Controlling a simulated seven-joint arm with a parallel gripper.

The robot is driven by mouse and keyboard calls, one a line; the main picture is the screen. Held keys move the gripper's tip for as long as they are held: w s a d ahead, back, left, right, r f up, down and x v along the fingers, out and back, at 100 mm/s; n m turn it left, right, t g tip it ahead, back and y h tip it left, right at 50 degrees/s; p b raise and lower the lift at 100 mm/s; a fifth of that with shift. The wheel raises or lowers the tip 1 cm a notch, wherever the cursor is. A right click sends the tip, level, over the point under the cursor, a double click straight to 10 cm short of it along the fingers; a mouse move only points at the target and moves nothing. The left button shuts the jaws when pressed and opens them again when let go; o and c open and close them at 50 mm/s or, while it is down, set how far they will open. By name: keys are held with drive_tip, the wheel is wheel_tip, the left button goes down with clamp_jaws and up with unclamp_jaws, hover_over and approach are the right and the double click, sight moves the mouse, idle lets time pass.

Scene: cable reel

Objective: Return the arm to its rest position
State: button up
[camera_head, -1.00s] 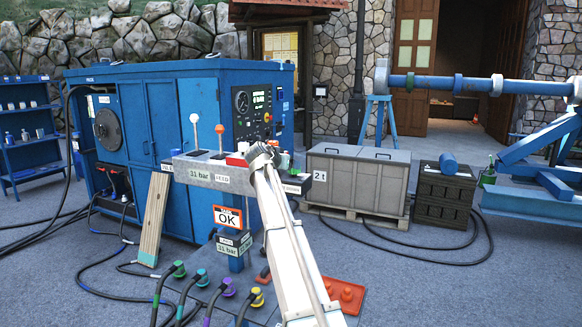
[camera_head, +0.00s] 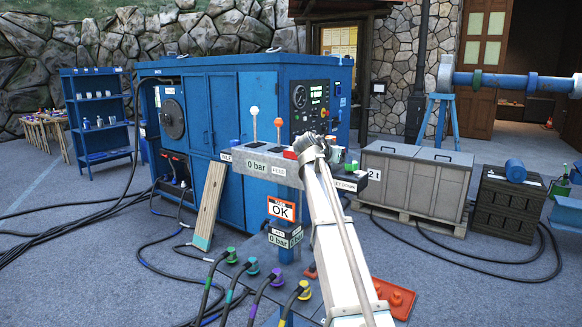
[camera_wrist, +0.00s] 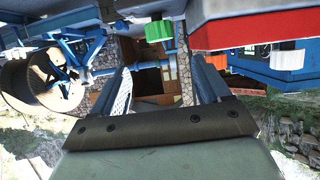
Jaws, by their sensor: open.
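My white arm reaches up from the bottom of the head view. My gripper (camera_head: 314,148) is at the control console (camera_head: 268,166), just right of a red part (camera_head: 290,154); its jaws are hidden there. In the wrist view my gripper (camera_wrist: 162,68) shows two spread fingers with nothing between them. A green knob (camera_wrist: 158,31) and the red part (camera_wrist: 250,31) are close above the fingers in that picture. I cannot tell whether anything touches. The console has a white-knobbed lever (camera_head: 254,112) and an orange-knobbed lever (camera_head: 277,122), both upright. Its label reads 0 bar.
A blue machine cabinet (camera_head: 225,100) stands behind the console. A grey crate (camera_head: 415,180) on a pallet and a dark crate (camera_head: 508,205) stand at right. Several coloured hose couplings (camera_head: 252,265) are in front below. Black hoses (camera_head: 160,268) lie on the paved ground.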

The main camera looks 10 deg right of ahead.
drive_tip(key=s+a+f+n+g+y, duration=0.3)
drive_tip(key=s+f, duration=0.5)
drive_tip(key=f, duration=1)
drive_tip(key=s+a+f+n+g+y, duration=0.25)
drive_tip(key=s+a+f, duration=0.4)
drive_tip(key=f, duration=1.05)
drive_tip(key=s+a+f+n+g+y, duration=0.3)
drive_tip(key=s+f, duration=0.7)
drive_tip(key=f, duration=0.8)
drive_tip(key=s+a+f+g, duration=0.1)
drive_tip(key=s+f+g, duration=0.1)
drive_tip(key=s+f, duration=0.7)
drive_tip(key=s+a+f+g, duration=0.1)
drive_tip(key=s+f+g, duration=0.2)
drive_tip(key=s+f, duration=0.7)
drive_tip(key=s+a+f+g+y, duration=0.1)
drive_tip(key=s+f, duration=0.8)
drive_tip(key=s, duration=1.5)
drive_tip(key=shift+a+f+n+g, duration=0.15)
drive_tip(key=shift+a+n+g, duration=0.3)
drive_tip(key=shift+g, duration=0.4)
